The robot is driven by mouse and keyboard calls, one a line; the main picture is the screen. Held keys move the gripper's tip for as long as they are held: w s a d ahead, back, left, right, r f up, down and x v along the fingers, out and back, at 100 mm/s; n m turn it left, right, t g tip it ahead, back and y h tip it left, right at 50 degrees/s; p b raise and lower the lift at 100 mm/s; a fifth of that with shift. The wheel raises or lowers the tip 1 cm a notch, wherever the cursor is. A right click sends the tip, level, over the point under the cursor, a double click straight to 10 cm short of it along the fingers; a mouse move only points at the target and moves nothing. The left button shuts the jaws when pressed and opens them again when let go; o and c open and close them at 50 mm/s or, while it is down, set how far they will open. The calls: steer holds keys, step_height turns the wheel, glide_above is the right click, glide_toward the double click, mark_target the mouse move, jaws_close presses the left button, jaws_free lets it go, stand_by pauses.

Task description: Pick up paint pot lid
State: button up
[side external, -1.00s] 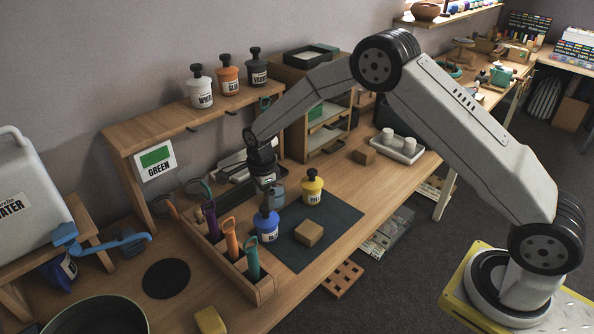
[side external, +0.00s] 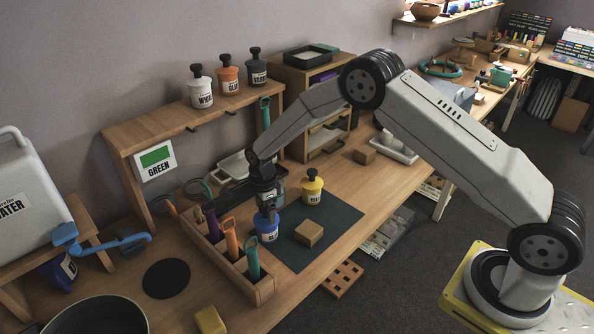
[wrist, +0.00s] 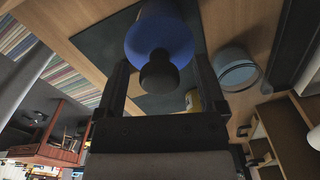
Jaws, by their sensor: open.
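A blue paint pot (side external: 267,234) with a blue lid and dark knob stands at the left part of the dark mat (side external: 335,215). My gripper (side external: 268,212) is right over its lid, pointing down, with nothing held. In the wrist view the open fingers (wrist: 160,75) lie to either side of the dark knob (wrist: 158,72), with the blue lid (wrist: 142,42) beyond it. I cannot tell if the fingers touch the knob. A yellow pot (side external: 312,190) with a dark knob stands behind to the right.
A wooden holder (side external: 263,290) with purple, orange and teal handles stands close left of the blue pot. A wooden block (side external: 309,233) lies on the mat. A grey-blue round container (wrist: 238,70) is near the gripper. White, orange and dark pots (side external: 228,80) stand on the shelf.

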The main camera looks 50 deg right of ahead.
jaws_close()
steer(key=shift+r, duration=0.1)
steer(key=shift+r, duration=0.75)
steer(key=s+d+r, duration=0.1)
steer(key=s+r, duration=1)
steer(key=s, duration=0.3)
steer(key=shift+r, duration=0.15)
